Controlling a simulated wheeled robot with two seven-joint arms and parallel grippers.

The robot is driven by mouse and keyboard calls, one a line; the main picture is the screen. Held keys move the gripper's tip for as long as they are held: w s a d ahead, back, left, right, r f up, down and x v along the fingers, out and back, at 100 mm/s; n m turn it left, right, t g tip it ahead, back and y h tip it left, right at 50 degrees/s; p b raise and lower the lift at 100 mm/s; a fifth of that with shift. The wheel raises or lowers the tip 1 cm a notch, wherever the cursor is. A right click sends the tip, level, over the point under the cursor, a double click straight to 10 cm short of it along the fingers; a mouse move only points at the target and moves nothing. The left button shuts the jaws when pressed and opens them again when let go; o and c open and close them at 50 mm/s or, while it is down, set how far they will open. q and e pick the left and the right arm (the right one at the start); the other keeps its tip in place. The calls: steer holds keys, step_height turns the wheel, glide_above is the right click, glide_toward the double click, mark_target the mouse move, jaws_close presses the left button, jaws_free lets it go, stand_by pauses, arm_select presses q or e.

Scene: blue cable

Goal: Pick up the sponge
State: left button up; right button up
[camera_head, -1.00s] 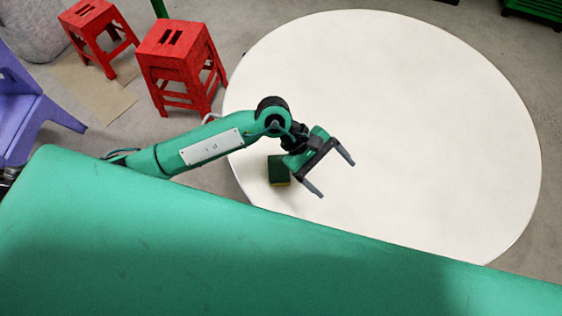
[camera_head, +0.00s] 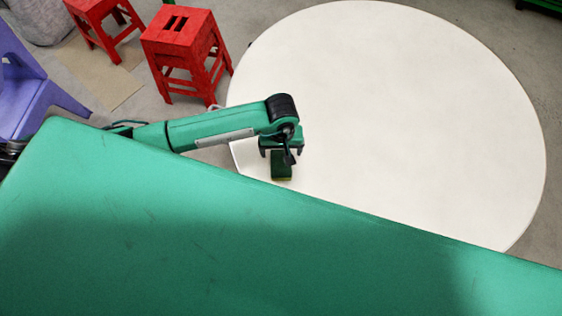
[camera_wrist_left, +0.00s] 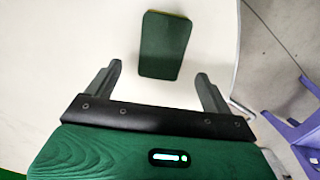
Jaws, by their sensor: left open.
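The sponge (camera_head: 281,167) is a dark green block with a yellow edge. It lies on the white round table (camera_head: 400,110), near the table's lower left edge in the head view. In the left wrist view the sponge (camera_wrist_left: 163,46) lies beyond the fingertips, roughly centred between them. My left gripper (camera_head: 282,153) points down over the table next to the sponge and partly covers it. In the left wrist view the left gripper (camera_wrist_left: 158,72) has its two fingers wide apart with nothing between them. My right gripper is not in view.
Two red stools (camera_head: 181,50) (camera_head: 104,20) stand left of the table. A purple chair (camera_head: 35,85) is at the far left and also shows in the left wrist view (camera_wrist_left: 302,130). The table is otherwise bare. My green body covers the lower part of the head view.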

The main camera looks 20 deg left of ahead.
mark_target(281, 160)
arm_select(q)
step_height(281, 160, down, 5)
steer(key=shift+s+p, duration=0.15)
steer(key=shift+p, duration=1.1)
steer(key=shift+f, duration=0.4)
steer(key=c, duration=1.2)
steer(key=shift+o, duration=0.2)
steer(key=shift+r, duration=0.15)
steer(key=shift+r, duration=0.5)
step_height(281, 160, up, 19)
steer(key=b, duration=0.5)
steer(key=shift+f, duration=0.1)
